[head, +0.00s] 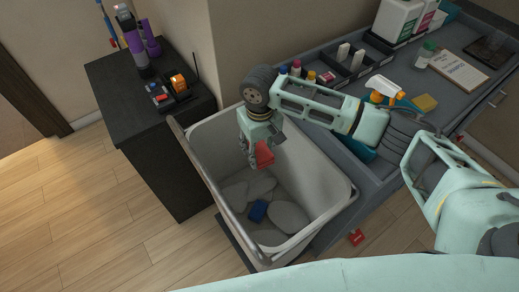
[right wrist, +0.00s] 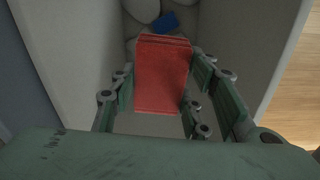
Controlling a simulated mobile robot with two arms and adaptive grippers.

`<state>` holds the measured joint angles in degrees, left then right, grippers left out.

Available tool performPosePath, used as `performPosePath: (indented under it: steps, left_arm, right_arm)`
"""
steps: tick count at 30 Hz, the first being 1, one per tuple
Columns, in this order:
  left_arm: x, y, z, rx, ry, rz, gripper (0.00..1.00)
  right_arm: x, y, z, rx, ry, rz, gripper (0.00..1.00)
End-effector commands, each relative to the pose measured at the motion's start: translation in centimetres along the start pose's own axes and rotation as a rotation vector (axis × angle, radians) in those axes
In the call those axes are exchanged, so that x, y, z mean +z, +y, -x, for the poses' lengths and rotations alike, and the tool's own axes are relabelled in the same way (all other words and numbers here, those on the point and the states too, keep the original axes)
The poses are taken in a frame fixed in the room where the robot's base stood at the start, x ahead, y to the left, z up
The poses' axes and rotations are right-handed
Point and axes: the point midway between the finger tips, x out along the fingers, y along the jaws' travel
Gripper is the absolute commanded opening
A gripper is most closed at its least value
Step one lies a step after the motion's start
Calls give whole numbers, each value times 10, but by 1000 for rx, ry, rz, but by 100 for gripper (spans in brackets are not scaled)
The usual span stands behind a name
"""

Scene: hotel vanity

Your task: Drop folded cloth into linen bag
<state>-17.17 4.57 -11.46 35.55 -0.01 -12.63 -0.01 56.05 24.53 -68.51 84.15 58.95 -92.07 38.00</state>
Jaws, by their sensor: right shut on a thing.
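My right gripper (head: 256,158) is shut on a red folded cloth (head: 264,155). It holds the cloth over the open linen bag (head: 325,165), a large pale bin-shaped container with a grey rim. In the right wrist view the red cloth (right wrist: 163,75) sits between the fingers of the right gripper (right wrist: 160,95), with the container's inside below it. Inside lie several grey rounded pieces (head: 288,217) and a small blue folded item (head: 258,211). My left gripper is not in view.
A dark cabinet (head: 150,130) stands left of the container. A red item (head: 356,237) lies on the floor. The wooden floor (head: 90,220) at left is clear.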

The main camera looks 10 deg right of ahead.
Motion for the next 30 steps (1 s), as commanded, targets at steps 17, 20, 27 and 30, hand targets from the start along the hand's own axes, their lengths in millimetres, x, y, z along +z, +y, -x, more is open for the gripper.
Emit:
performPosePath:
  steps: [17, 20, 27, 30]
  left_arm:
    - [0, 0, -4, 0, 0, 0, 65]
    - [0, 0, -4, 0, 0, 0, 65]
    - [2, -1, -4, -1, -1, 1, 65]
    - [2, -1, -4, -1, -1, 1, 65]
  right_arm:
    - [0, 0, -3, 0, 0, 0, 64]
    - [0, 0, -3, 0, 0, 0, 65]
    - [0, 0, -2, 0, 0, 0, 65]
    - [-1, 0, 6, -1, 2, 0, 65]
